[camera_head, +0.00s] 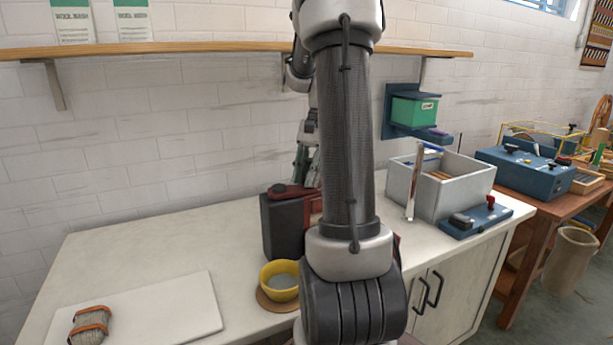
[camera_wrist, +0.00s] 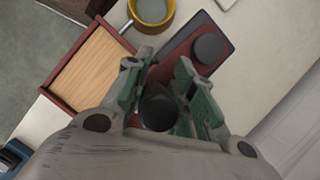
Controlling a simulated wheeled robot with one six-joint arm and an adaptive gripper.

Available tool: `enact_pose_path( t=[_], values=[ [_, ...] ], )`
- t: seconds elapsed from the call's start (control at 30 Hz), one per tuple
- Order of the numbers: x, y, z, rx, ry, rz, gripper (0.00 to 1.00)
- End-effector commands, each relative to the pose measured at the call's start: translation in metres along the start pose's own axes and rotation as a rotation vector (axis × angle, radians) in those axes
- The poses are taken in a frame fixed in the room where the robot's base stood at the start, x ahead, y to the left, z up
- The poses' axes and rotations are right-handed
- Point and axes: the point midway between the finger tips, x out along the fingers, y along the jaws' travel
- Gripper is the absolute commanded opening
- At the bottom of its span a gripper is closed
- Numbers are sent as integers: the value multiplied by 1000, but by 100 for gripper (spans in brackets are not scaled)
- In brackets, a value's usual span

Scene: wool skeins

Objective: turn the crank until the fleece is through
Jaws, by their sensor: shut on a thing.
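The crank machine is a dark box (camera_head: 282,226) with a red crank arm (camera_head: 290,191) on top, partly behind my arm in the head view. In the wrist view, the red arm (camera_wrist: 179,72) runs from a black round hub (camera_wrist: 207,48) to a dark knob (camera_wrist: 158,106). My gripper (camera_wrist: 160,85) has its green-padded fingers on either side of this knob and is shut on it. A red-rimmed wooden tray (camera_wrist: 92,66) beside the machine looks empty. I cannot make out any fleece in the machine.
A yellow bowl (camera_head: 279,276) stands in front of the machine. A white board (camera_head: 170,309) with a banded grey bundle (camera_head: 90,327) lies at front left. A grey bin (camera_head: 456,188) and a blue device (camera_head: 476,217) stand at right. A shelf (camera_head: 220,47) hangs above.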

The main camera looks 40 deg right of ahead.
Motion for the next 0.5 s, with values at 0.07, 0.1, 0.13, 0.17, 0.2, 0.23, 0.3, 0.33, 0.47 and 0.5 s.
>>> enact_pose_path(
  t=[0.07, 0.1, 0.13, 0.17, 0.2, 0.23, 0.3, 0.33, 0.47, 0.5],
  values=[
    [0, 0, 0, -1, -1, 0, 36],
    [0, 0, 0, -1, 0, 0, 43],
    [0, 0, 0, -1, -1, 0, 47],
    [0, 0, 0, -1, -1, 0, 47],
    [0, 0, 0, -1, -1, 0, 47],
    [0, 0, 0, -1, -1, 0, 47],
    [0, 0, 0, -1, 0, 0, 47],
    [0, 0, 0, -1, 0, 0, 47],
    [-2, 0, 0, -1, 0, 0, 47],
    [-4, 0, 0, -1, 0, -1, 47]
  ],
)
